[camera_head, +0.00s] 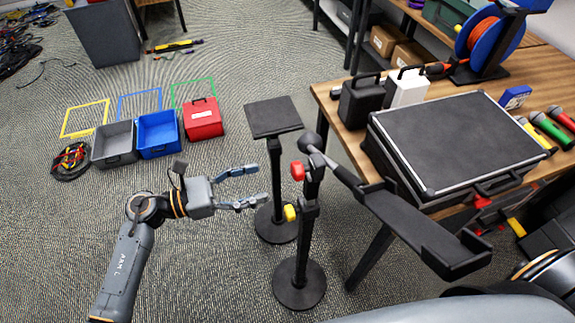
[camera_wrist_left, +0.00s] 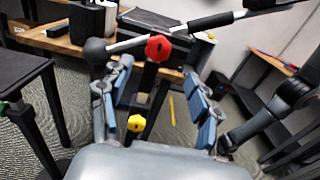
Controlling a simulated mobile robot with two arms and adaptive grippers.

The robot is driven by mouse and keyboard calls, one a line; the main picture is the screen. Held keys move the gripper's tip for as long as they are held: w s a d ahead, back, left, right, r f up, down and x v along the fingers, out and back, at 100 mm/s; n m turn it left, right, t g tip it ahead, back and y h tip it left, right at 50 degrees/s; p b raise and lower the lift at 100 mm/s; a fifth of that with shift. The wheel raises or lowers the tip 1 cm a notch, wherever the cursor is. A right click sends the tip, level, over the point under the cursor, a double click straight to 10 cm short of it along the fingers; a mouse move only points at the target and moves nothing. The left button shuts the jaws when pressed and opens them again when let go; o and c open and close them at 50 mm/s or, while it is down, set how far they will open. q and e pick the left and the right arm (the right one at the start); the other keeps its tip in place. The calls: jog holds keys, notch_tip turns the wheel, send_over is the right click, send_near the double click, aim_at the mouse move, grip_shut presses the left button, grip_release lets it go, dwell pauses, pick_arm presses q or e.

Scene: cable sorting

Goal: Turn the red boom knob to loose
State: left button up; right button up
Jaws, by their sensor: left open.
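The red boom knob (camera_head: 297,170) sits near the top of a black stand, where the boom (camera_head: 338,172) joins it. A yellow knob (camera_head: 290,212) is lower on the same stand. My left gripper (camera_head: 255,185) is open and empty, to the left of the stand, its fingers pointing at it. In the left wrist view the red knob (camera_wrist_left: 158,47) shows beyond and above the open fingers (camera_wrist_left: 160,85), roughly between them. The yellow knob (camera_wrist_left: 136,123) shows lower, between the fingers. Neither knob is touched. My right gripper is not visible.
A second stand with a flat black top (camera_head: 273,117) is close behind my left gripper. A wooden table (camera_head: 335,105) with a large black case (camera_head: 455,140) is at the right. Grey, blue and red bins (camera_head: 203,119) are on the floor at the left. The boom extends right toward the table.

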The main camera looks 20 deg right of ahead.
aim_at(292, 173)
pick_arm(q)
jog(key=d, duration=0.2)
jog(key=d+p, duration=0.1)
jog(key=d, duration=0.2)
jog(key=d+p, duration=0.1)
jog(key=d, duration=0.1)
jog(key=shift+w+d+r, duration=0.1)
jog(key=shift+w+d, duration=0.2)
jog(key=shift+d, duration=0.45)
jog(key=c, duration=1.2)
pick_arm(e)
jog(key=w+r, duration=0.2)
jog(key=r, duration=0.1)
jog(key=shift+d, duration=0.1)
